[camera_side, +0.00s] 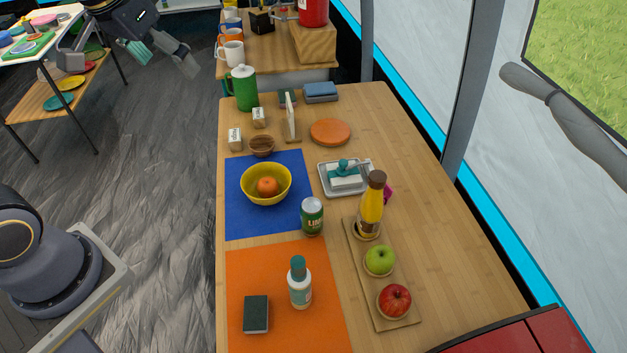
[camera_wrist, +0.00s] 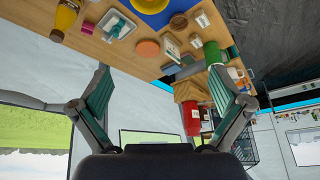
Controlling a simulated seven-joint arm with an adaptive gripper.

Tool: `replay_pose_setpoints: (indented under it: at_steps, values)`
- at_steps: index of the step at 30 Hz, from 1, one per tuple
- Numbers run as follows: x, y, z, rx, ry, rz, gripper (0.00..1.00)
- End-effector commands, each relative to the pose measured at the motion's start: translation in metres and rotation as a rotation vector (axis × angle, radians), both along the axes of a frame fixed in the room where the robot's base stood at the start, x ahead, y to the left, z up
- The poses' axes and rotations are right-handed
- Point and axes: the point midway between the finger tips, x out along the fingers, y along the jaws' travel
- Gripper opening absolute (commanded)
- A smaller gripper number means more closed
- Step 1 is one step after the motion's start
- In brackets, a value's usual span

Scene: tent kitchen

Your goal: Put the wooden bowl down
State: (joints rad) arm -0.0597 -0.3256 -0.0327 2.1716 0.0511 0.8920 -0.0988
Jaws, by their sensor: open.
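The small brown wooden bowl (camera_side: 262,146) sits upright on the wooden table, at the far edge of the blue mat (camera_side: 240,220). I cannot tell whether its base overlaps the mat. It also shows near the top of the wrist view (camera_wrist: 179,22). My gripper (camera_side: 164,62) is at the upper left of the side view, off the table's left side and well away from the bowl. In the wrist view my gripper (camera_wrist: 160,92) has its teal-padded fingers wide apart, with nothing held between them.
A yellow bowl (camera_side: 250,189) with an orange fruit stands on the blue mat. Two small cartons (camera_side: 235,139), a green pitcher (camera_side: 243,92), an upright board (camera_side: 291,118) and an orange disc (camera_side: 330,132) surround the wooden bowl. A green can (camera_side: 312,215) stands nearer.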

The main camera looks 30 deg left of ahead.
Motion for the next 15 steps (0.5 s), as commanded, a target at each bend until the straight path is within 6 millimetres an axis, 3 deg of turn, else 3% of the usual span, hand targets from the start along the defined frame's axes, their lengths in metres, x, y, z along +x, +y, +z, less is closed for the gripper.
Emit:
replay_pose_setpoints:
  at_steps: [1,3,6,9,15]
  values:
    - [-0.026,-0.004,0.001,-0.001,-0.025,-0.024,1.0]
    - [-0.054,-0.009,-0.004,-0.006,-0.047,-0.052,1.0]
    - [-0.082,-0.013,-0.014,-0.011,-0.07,-0.083,1.0]
    - [-0.097,-0.016,-0.02,-0.016,-0.083,-0.101,1.0]
    - [-0.102,-0.017,-0.024,-0.017,-0.086,-0.109,1.0]
